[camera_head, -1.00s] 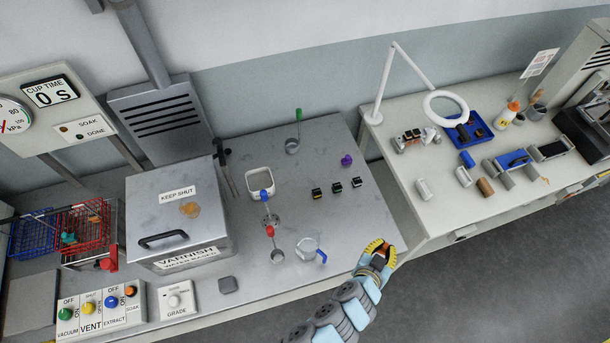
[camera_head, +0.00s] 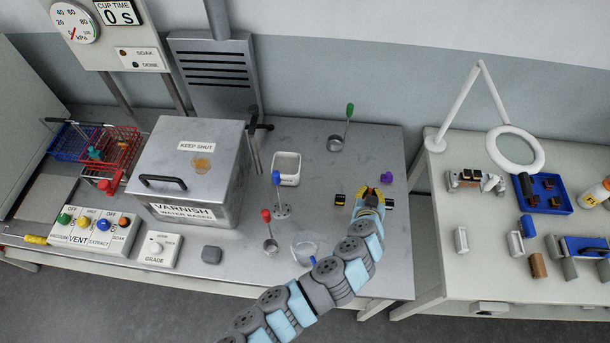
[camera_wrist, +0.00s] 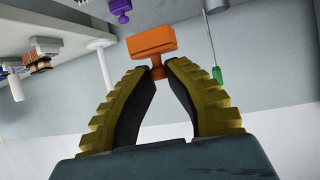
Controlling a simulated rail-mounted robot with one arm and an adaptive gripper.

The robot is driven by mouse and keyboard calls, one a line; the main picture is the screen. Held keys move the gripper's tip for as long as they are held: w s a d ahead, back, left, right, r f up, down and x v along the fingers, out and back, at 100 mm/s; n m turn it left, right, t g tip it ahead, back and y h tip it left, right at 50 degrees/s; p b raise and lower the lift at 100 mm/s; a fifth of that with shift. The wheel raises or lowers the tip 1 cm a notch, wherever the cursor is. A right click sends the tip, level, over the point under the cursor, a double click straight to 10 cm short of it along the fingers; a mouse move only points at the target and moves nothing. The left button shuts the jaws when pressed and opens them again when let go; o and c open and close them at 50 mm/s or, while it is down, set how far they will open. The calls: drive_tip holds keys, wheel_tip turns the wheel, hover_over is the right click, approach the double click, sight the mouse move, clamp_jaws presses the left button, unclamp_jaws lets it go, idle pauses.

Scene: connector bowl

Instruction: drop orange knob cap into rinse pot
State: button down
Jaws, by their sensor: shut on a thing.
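The orange knob cap (camera_wrist: 152,45) is in the wrist view, a block on a narrow stem. My gripper (camera_wrist: 159,72) is shut on that stem, with the block beyond the fingertips. In the head view my gripper (camera_head: 374,192) is over the right part of the steel bench, among the small black connectors, and the cap cannot be made out there. A white square pot (camera_head: 287,180) stands on the bench to the left of my gripper. It looks open and empty. No label shows whether it is the rinse pot.
A purple knob (camera_head: 386,177) lies close to my gripper. Ladles with green (camera_head: 350,109), blue (camera_head: 276,178) and red (camera_head: 266,215) handles stand around the pot. A glass beaker (camera_head: 304,251) is at the front. The varnish box (camera_head: 190,165) is left. A gap separates the right bench (camera_head: 465,215).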

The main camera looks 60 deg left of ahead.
drive_tip(key=s+a+n+g+y+b, duration=0.2)
drive_tip(key=s+a+n+g+b, duration=0.3)
drive_tip(key=a, duration=0.8)
drive_tip(key=s+a+n+g+y+b, duration=0.2)
drive_tip(key=s+a+n+g+b, duration=0.15)
drive_tip(key=s+a, duration=0.7)
wheel_tip(320, 180, down, 6)
drive_tip(key=w+a+b, duration=0.2)
drive_tip(key=shift+w+n, duration=0.3)
drive_tip(key=shift+n, duration=0.05)
drive_tip(key=shift+r, duration=0.1)
drive_tip(key=c, duration=1.1)
unclamp_jaws()
drive_tip(key=shift+o, duration=0.2)
drive_tip(key=shift+r, duration=0.1)
drive_tip(key=v, duration=1.2)
drive_tip(key=shift+w, duration=0.15)
